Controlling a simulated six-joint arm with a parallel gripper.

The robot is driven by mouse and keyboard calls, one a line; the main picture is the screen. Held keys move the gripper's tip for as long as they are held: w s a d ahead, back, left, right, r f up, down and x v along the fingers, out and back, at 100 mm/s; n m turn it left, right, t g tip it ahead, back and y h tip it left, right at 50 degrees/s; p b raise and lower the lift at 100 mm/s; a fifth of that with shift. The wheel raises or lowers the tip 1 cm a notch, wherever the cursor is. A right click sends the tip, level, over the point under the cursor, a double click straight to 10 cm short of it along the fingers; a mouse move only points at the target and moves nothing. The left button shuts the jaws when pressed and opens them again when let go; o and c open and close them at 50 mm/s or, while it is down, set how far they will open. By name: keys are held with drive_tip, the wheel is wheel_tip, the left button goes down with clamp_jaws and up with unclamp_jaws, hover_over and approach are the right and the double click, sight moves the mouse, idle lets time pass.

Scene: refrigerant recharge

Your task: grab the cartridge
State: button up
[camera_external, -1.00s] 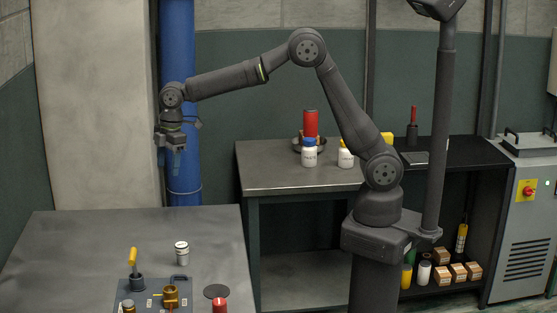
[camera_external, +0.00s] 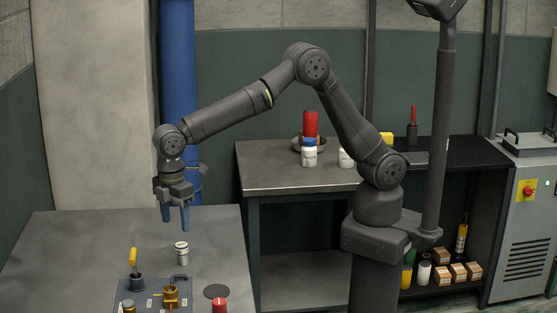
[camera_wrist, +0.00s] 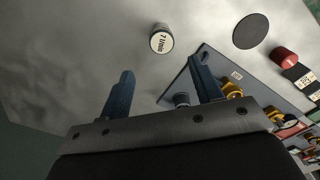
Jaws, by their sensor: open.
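A small white cylinder with a dark band, which looks like the cartridge (camera_external: 182,256), stands upright on the grey front table. In the wrist view the labelled white cartridge (camera_wrist: 161,42) lies ahead of the fingers, clear of both. My gripper (camera_external: 176,220) hangs above the cartridge with its blue fingers pointing down. The gripper is open and empty, and in the wrist view a gap shows between its fingers (camera_wrist: 164,66).
A blue-grey fixture plate (camera_external: 144,292) with a yellow-handled part (camera_external: 133,259) and a brass fitting (camera_external: 170,294) sits near the cartridge. A dark disc (camera_external: 215,291) and a red cylinder (camera_external: 220,306) lie right of it. The table's left side is clear.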

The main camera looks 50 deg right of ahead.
sight(181, 245)
wheel_tip(181, 245, down, 5)
drive_tip(key=shift+f, duration=0.1)
drive_tip(key=shift+s+d+f, duration=0.15)
drive_tip(key=shift+f, duration=1.2)
drive_tip(key=shift+s+d+f, duration=0.1)
drive_tip(key=shift+f, duration=1.2)
drive_tip(key=shift+c, duration=0.5)
drive_tip(key=c, duration=1)
